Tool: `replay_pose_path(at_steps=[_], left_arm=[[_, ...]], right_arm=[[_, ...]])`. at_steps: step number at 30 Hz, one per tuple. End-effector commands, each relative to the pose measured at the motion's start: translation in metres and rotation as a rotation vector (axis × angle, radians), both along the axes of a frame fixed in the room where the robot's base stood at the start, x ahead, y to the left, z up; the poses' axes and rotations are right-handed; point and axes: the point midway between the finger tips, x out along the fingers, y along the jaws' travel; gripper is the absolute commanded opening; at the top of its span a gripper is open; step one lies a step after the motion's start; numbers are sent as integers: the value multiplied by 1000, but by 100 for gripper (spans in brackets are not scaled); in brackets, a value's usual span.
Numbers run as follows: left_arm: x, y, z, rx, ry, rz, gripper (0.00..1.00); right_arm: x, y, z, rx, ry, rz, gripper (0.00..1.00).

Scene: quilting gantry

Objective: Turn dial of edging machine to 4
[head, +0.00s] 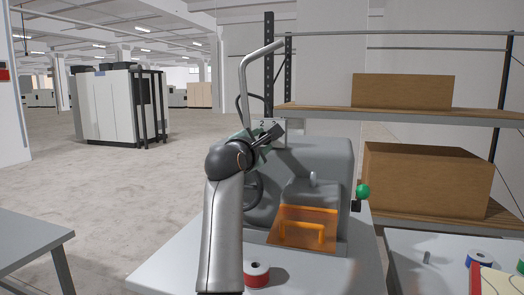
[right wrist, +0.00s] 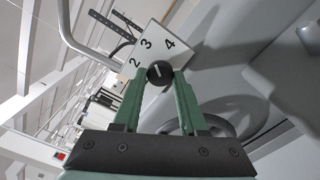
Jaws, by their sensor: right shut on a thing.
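The grey edging machine (head: 310,160) stands on a light table in the head view. Its white number plate (head: 281,133) is partly hidden by my right arm. In the right wrist view the plate (right wrist: 163,33) shows 2, 3 and 4 around a black dial (right wrist: 160,73). A short white mark shows on the dial; I cannot tell which number it points to. My right gripper (right wrist: 158,76) is shut on the dial, one green finger on each side. In the head view the right gripper (head: 265,138) is at the plate, partly hidden by its own wrist. My left gripper is out of view.
An orange guard (head: 304,228) and a green knob (head: 362,191) are on the machine's front and right side. A red spool (head: 256,273) stands on the table beside my arm. A bent grey rod (head: 244,85) rises above the machine. Shelves with cardboard boxes (head: 428,178) stand behind right.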

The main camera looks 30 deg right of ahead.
Motion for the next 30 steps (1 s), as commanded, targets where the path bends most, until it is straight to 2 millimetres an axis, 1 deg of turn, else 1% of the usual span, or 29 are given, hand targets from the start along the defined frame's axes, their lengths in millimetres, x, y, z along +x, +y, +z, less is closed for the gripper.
replay_pose_path(at_steps=[1,6,12,18,23,30], left_arm=[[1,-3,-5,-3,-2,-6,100],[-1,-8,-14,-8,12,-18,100],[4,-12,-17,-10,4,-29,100],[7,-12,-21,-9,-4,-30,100],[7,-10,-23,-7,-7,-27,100],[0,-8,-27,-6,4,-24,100]], right_arm=[[1,1,-3,32,-36,3,0],[0,1,-2,135,-158,1,0],[0,0,-2,252,-294,1,0],[0,0,0,347,-407,1,0],[0,0,0,403,-472,0,0],[0,0,1,449,-526,0,0]])
